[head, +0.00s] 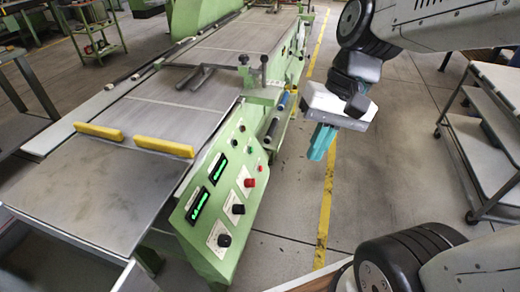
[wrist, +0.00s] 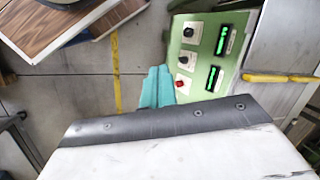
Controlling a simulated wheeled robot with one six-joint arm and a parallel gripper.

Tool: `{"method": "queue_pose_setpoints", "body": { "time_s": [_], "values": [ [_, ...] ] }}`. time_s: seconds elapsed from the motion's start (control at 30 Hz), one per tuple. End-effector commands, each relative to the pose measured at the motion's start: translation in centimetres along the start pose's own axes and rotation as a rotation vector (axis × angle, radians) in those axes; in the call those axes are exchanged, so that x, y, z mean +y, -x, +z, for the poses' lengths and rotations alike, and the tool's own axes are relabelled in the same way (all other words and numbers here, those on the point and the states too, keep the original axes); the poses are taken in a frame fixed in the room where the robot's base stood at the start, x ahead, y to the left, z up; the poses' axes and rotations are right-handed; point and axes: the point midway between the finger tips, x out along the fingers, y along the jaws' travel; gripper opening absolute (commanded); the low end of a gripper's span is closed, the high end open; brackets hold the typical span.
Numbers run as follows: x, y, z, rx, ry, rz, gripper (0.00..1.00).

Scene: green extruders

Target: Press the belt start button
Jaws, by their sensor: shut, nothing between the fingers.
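A sloped green control panel (head: 222,195) is on the near right side of the machine. It carries a red button (head: 249,182), black knobs and two lit green displays (head: 198,204). A small greenish spot beside the red button may be a green button; I cannot tell, nor read the labels. My gripper (head: 320,150) has teal fingers, shut and empty, pointing down in the air to the right of the panel, apart from it. In the wrist view the teal fingers (wrist: 157,88) appear just left of the red button (wrist: 180,84) and cover part of the panel's edge.
The machine's flat bed (head: 100,185) with two yellow bars (head: 164,147) lies left of the panel. Rollers and fittings (head: 272,130) stick out beyond the panel. A grey shelf cart (head: 490,150) stands at the right. Floor with a yellow line (head: 323,225) is open between.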

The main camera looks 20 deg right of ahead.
Motion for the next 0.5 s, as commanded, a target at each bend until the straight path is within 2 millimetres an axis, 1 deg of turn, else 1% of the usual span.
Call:
{"method": "queue_pose_setpoints", "body": {
  "time_s": [0.03, 0.13, 0.27, 0.37, 0.4, 0.47, 0.5],
  "values": [
    [-0.5, -0.8, -1.4, -0.049, -0.077, -0.056, 0.0],
    [-1.6, -2.1, -4.2, -0.126, -0.233, -0.178, 0.0],
    [-2.3, -3.9, -8.4, -0.217, -0.449, -0.334, 0.0],
    [-2.1, -5.5, -12.0, -0.277, -0.623, -0.453, 0.0],
    [-1.9, -6.2, -13.5, -0.3, -0.696, -0.5, 0.0],
    [-1.3, -7.3, -15.8, -0.33, -0.805, -0.57, 0.0],
    [-0.8, -8.1, -17.3, -0.35, -0.879, -0.615, 0.0]
  ]
}}
